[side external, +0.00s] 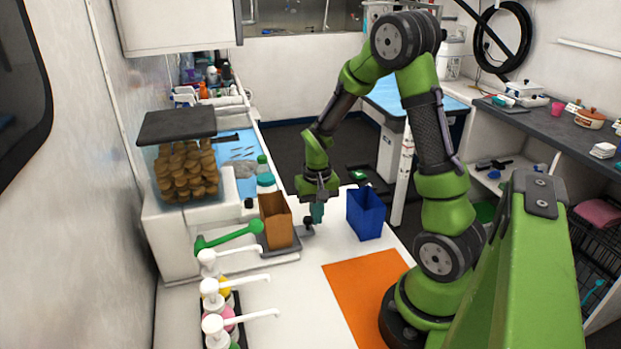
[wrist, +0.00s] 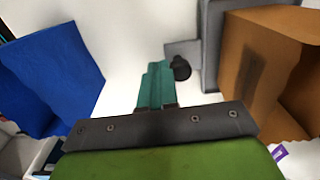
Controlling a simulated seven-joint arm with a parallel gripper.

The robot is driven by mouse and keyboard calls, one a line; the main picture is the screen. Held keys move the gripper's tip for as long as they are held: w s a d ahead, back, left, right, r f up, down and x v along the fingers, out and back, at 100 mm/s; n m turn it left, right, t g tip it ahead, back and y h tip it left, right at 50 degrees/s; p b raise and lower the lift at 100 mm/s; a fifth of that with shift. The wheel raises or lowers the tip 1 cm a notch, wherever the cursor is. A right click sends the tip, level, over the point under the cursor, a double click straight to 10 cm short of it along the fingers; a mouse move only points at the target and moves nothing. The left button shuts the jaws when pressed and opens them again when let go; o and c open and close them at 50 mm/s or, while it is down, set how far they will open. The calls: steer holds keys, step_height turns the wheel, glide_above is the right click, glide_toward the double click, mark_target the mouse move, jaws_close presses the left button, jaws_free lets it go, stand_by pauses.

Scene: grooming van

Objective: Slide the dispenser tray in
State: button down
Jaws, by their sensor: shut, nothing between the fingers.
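The dispenser (side external: 160,227) is a white housing at the left, with a clear bin of brown treats under a dark lid. Its grey tray (side external: 287,257) sticks out at the front right and bears an open brown paper bag (side external: 276,222). A black knob (side external: 308,222) is on the tray's outer end. My gripper (side external: 318,216) points down just beside the knob, shut and empty. In the wrist view the teal fingers (wrist: 157,80) are together, left of the knob (wrist: 181,68) and the grey tray (wrist: 211,45); whether they touch the knob is unclear.
A blue bag (side external: 366,213) stands right of my gripper. An orange mat (side external: 365,285) lies on the white counter in front. A green scoop (side external: 228,237) and white pump bottles (side external: 212,296) are at the left front. Bare counter lies between tray and mat.

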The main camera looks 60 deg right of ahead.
steer(key=shift+w+a, duration=4.25)
steer(key=shift+w, duration=0.05)
steer(key=shift+s+d+r, duration=0.1)
steer(key=shift+s+d, duration=0.65)
steer(key=shift+r, duration=3.4)
steer(key=s+a+r+n+t+y, duration=0.2)
steer(key=s+a+r+n+t, duration=0.3)
steer(key=s+a+r, duration=0.6)
steer(key=s+r+t, duration=0.2)
steer(key=s+r, duration=0.1)
